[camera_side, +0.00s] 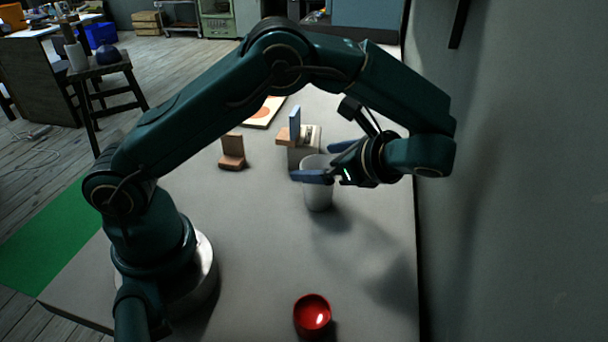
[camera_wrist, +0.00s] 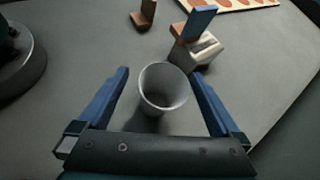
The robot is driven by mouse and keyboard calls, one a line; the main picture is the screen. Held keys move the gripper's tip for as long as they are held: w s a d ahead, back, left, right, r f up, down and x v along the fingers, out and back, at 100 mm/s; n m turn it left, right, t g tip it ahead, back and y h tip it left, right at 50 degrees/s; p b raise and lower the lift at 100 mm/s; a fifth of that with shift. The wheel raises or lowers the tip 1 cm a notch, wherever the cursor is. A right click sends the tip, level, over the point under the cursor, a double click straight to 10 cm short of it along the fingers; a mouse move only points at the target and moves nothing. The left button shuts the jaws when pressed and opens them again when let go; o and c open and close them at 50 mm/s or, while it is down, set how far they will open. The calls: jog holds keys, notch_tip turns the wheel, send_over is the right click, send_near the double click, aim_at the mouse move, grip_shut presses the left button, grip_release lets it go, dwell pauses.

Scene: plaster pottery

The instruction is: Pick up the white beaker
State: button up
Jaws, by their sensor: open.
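The white beaker (camera_side: 319,194) stands upright on the grey table, its open mouth facing up. In the side view my gripper (camera_side: 322,162) is at the beaker's upper part, with one blue finger crossing in front of its rim. In the wrist view the beaker (camera_wrist: 163,89) sits between the two blue fingers of my gripper (camera_wrist: 162,76), with a visible gap on each side. The gripper is open and holds nothing. Part of the beaker's upper side is hidden by the gripper in the side view.
Just behind the beaker is a grey block (camera_wrist: 197,52) with a blue piece (camera_side: 294,126) by it. A brown wooden piece (camera_side: 232,152) stands to the left. A red bowl (camera_side: 312,315) is near the front. A wall (camera_side: 520,190) borders the table's right edge.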

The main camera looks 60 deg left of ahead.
jog(key=d+f+m+y, duration=0.1)
jog(key=w+d+f+m+t, duration=0.1)
jog(key=f+m, duration=0.1)
jog(key=shift+d+y, duration=0.1)
jog(key=shift+y, duration=0.3)
jog(key=shift+x, duration=3.7)
jog(key=c, duration=1.1)
jog(key=shift+r, duration=0.1)
